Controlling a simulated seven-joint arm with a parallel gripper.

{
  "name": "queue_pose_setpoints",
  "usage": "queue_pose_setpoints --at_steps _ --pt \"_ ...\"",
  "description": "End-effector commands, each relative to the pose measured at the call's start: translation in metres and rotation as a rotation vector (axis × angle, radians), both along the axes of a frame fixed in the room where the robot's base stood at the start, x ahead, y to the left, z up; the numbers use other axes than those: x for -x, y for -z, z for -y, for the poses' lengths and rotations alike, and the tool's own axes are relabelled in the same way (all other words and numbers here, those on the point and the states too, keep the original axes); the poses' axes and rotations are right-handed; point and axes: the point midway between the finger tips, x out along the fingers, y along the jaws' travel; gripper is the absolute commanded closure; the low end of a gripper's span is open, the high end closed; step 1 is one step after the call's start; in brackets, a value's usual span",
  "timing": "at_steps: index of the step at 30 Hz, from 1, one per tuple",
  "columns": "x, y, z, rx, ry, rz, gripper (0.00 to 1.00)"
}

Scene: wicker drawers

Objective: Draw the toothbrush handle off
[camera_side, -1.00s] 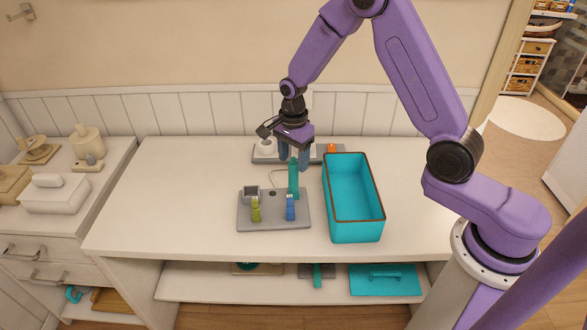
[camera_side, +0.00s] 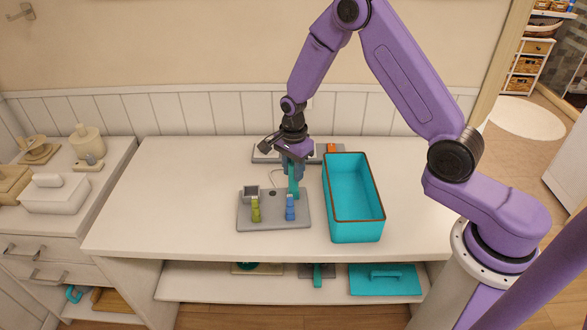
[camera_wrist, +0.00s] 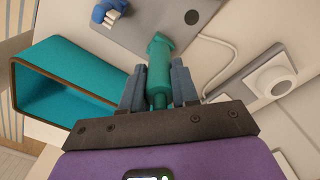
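The teal toothbrush handle (camera_side: 293,185) stands roughly upright at the rear of the grey holder plate (camera_side: 275,218). My gripper (camera_wrist: 160,66) is closed around it, with one blue-grey finger on each side. In the wrist view the teal handle (camera_wrist: 159,58) runs between the fingers, its far end over the grey plate (camera_wrist: 150,22). I cannot tell whether its lower end is seated on the plate. An olive brush piece (camera_side: 256,209) and a blue brush piece (camera_side: 290,208) stand at the plate's front.
An open teal bin (camera_side: 356,228) stands close to the right of the plate. A grey strip (camera_wrist: 252,100) with a white round fitting (camera_wrist: 271,79) and an orange switch (camera_side: 331,148) lies behind. A cable (camera_wrist: 230,45) runs from it. The table's left side is clear.

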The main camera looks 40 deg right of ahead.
Motion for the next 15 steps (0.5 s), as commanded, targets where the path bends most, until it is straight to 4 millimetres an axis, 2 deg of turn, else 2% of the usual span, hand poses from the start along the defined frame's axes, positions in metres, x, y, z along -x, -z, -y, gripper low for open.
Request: queue_pose_setpoints --at_steps 15 --pt "-0.001 -0.023 0.0 0.0 0.0 0.002 1.0"
